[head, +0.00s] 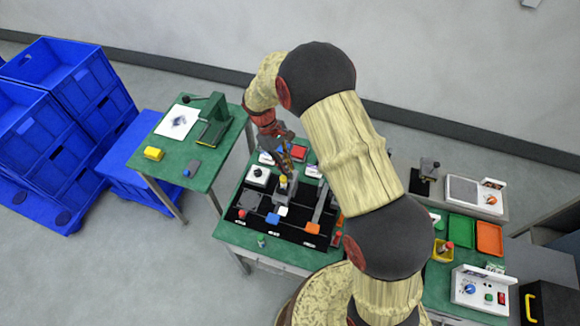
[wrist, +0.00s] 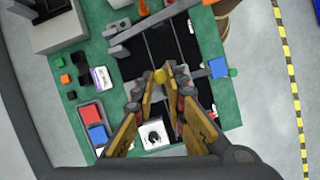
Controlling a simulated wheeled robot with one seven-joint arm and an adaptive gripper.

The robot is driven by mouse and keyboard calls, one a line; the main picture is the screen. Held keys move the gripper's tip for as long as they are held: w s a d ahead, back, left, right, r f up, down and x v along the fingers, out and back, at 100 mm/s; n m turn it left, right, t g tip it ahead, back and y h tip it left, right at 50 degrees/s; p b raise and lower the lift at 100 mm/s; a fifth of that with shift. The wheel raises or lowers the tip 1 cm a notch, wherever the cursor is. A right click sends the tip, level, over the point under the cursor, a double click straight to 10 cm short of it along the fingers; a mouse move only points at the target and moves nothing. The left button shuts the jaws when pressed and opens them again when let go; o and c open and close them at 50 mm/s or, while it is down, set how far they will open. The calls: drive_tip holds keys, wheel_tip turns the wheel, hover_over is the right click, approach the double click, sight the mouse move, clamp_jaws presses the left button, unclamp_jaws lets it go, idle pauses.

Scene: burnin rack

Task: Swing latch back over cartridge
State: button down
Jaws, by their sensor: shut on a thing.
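My gripper (wrist: 161,84) is over the black rack board (wrist: 190,48) on the green table. Its fingertips close on a small yellow knob (wrist: 160,76). In the head view the yellow knob (head: 283,181) tops a grey upright piece (head: 284,192) near the middle of the board, below my gripper. I cannot tell for sure whether this piece is the latch. A grey bar (wrist: 145,27) lies across another part of the board. The cartridge cannot be made out with certainty; my fingers hide part of the area below the knob.
A white box with a black dial (wrist: 154,136) sits close to my fingers. A green side table (head: 205,160) stands left.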

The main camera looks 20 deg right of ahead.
drive_tip(key=m, duration=0.2)
drive_tip(key=a+m+y+b, duration=0.1)
drive_tip(key=m, duration=0.1)
drive_tip(key=w+m+g+y, duration=0.1)
drive_tip(key=m, duration=0.1)
drive_tip(key=shift+a, duration=0.25)
idle(0.3)
drive_tip(key=c, duration=1.8)
unclamp_jaws()
drive_tip(key=shift+o, duration=0.2)
drive_tip(key=d+v, duration=0.1)
drive_tip(key=v, duration=1.1)
drive_tip(key=shift+a, duration=0.45)
drive_tip(key=shift+w, duration=0.1)
